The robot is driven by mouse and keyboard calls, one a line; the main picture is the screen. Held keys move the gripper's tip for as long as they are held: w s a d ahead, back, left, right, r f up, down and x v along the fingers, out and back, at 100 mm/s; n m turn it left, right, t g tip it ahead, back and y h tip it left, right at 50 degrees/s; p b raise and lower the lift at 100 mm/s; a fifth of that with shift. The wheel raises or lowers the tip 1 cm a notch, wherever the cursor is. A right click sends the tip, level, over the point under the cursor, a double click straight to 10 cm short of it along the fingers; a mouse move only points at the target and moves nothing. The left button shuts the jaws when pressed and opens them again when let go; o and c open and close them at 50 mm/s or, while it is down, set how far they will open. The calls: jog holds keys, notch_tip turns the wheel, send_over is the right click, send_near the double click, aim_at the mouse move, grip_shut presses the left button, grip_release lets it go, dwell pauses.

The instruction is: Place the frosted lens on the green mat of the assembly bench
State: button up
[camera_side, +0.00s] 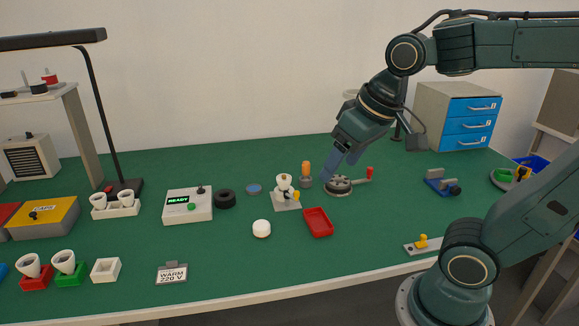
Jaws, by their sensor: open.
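A short white round piece, which looks like the frosted lens (261,229), rests flat on the green mat (225,265) near the front middle of the bench. My gripper (340,167) is open, its fingers pointing down just above a round metal fixture (337,187). Nothing shows between the fingers. The gripper is to the right of the white piece and farther back, well apart from it. The fixture has a lever with a red knob and is partly hidden by the fingers.
A red tray (318,223) and a small white stand (285,193) lie between the white piece and my gripper. A white READY box (188,205), a black ring (225,199) and a blue disc (254,189) stand farther left. The mat's front middle is clear.

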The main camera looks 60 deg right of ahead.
jog(key=shift+n+t, duration=0.4)
jog(key=shift+n, duration=0.5)
jog(key=shift+s+a+f, duration=0.1)
jog(key=shift+s+f, duration=0.1)
jog(key=shift+s, duration=0.7)
jog(key=shift+s+a+f, duration=0.15)
jog(key=shift+s, duration=0.75)
jog(key=shift+s+a+f, duration=0.1)
jog(key=shift+s+f, duration=0.1)
jog(key=shift+s, duration=0.7)
